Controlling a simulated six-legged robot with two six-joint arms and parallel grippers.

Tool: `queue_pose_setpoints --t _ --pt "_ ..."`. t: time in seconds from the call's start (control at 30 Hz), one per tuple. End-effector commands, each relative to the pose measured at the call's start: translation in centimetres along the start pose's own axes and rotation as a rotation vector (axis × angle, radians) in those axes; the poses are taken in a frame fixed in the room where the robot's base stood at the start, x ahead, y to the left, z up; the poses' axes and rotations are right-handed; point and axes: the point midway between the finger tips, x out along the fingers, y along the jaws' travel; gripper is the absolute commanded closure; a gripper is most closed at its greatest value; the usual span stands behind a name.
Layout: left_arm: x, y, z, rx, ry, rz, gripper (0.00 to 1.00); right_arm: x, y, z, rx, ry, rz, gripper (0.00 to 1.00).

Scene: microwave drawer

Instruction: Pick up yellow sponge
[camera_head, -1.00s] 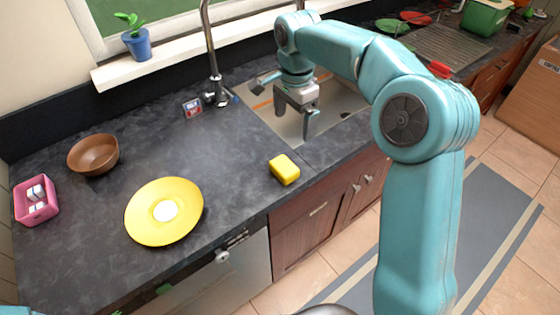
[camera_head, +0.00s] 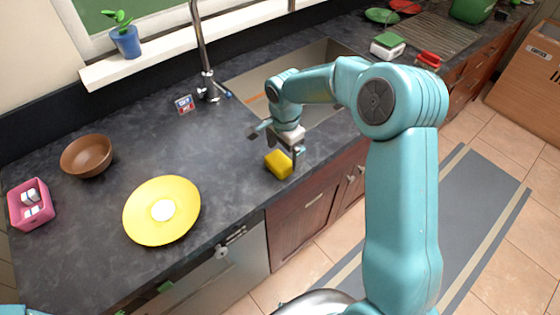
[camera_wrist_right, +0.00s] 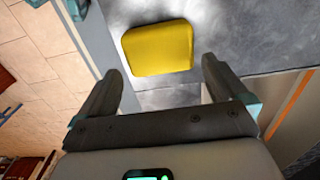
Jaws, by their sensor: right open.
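The yellow sponge (camera_head: 278,165) lies on the dark countertop near its front edge, left of the sink. My right gripper (camera_head: 281,147) is just above and beside it in the head view, partly overlapping its upper right side. In the right wrist view the sponge (camera_wrist_right: 158,47) sits ahead of the two spread fingers, roughly between their lines, and the right gripper (camera_wrist_right: 162,82) is open and empty. I cannot tell whether a finger touches the sponge. My left gripper is not in view.
A yellow plate (camera_head: 140,222), brown bowl (camera_head: 87,156) and pink holder (camera_head: 30,204) stand left on the counter. The sink (camera_head: 325,62) with its faucet (camera_head: 203,50) is behind the gripper. A dishwasher (camera_head: 235,265) and wooden cabinets (camera_head: 300,215) are below the counter edge.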

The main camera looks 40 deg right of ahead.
Motion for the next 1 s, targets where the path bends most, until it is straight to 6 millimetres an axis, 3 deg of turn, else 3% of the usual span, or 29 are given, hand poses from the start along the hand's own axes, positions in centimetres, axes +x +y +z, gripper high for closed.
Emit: queue_pose_setpoints --t 0.03,0.2,0.43,0.47,0.57,0.6,0.67,1.0 --pt "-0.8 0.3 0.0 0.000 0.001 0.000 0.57 0.6 0.2 0.2 -0.002 -0.002 0.007 0.00" --pt "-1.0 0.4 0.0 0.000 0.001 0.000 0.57 2.8 0.0 0.1 0.000 0.000 0.003 0.00" --pt "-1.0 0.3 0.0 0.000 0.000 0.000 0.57 3.1 -0.1 0.1 0.000 0.000 0.000 0.00" --pt "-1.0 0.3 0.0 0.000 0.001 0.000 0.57 3.1 -0.1 0.1 0.000 0.000 0.000 0.03" --pt "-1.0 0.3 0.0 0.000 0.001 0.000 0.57 3.1 -0.1 0.1 0.000 0.000 0.000 0.36" --pt "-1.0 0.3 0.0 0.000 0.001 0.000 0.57 3.1 -0.1 0.1 0.000 0.000 0.000 0.39" --pt "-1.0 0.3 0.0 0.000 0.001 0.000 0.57 3.1 -0.1 0.1 0.000 0.000 0.000 0.44" --pt "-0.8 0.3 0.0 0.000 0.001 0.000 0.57 2.3 -0.1 0.1 0.000 0.001 -0.002 0.44"
